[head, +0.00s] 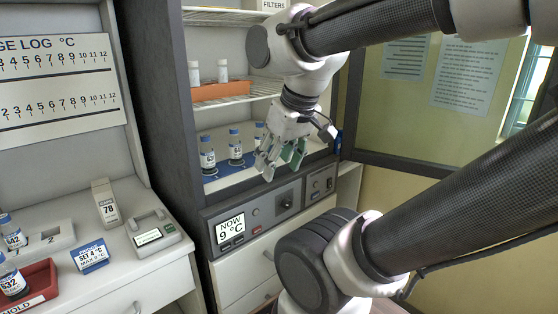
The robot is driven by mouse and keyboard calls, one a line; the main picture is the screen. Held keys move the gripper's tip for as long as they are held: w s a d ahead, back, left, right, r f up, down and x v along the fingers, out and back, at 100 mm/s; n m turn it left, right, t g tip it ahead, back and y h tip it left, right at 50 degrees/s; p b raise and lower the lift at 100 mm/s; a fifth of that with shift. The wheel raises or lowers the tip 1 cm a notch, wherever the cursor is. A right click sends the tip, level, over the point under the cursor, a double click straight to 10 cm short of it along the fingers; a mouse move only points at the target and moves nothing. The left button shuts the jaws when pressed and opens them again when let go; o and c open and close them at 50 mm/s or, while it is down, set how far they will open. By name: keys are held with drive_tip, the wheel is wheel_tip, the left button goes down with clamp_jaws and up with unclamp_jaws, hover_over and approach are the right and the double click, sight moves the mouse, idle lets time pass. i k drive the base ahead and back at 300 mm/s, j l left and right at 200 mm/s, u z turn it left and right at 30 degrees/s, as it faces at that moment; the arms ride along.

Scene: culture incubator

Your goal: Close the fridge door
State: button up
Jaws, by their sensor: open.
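The fridge (155,120) is a dark-framed cabinet, its front open to view. What looks like its glass door, with a dark frame (430,168), stands swung open to the right; papers show through or on its pane. My arm covers part of the door, and its handle cannot be made out. My gripper (280,161) is open and empty, pointing down in front of the lower shelf, left of the door frame. I cannot tell whether it touches anything.
Several blue-capped bottles (235,147) stand on the lower shelf near my gripper. An orange tray (220,91) with white vials sits above. A control panel (270,210) reads 9 °C. The left counter (150,270) holds a red tray, signs and a small device.

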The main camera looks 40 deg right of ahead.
sight(406, 59)
drive_tip(key=l+z, duration=0.15)
drive_tip(key=z, duration=0.3)
drive_tip(key=i+l+z, duration=0.1)
drive_tip(key=z, duration=0.35)
drive_tip(key=l+z, duration=0.15)
drive_tip(key=z, duration=0.3)
drive_tip(key=i+l+z, duration=0.1)
drive_tip(key=z, duration=0.3)
drive_tip(key=i+z, duration=0.15)
drive_tip(key=z, duration=0.3)
drive_tip(key=i+z, duration=0.1)
drive_tip(key=z, duration=0.35)
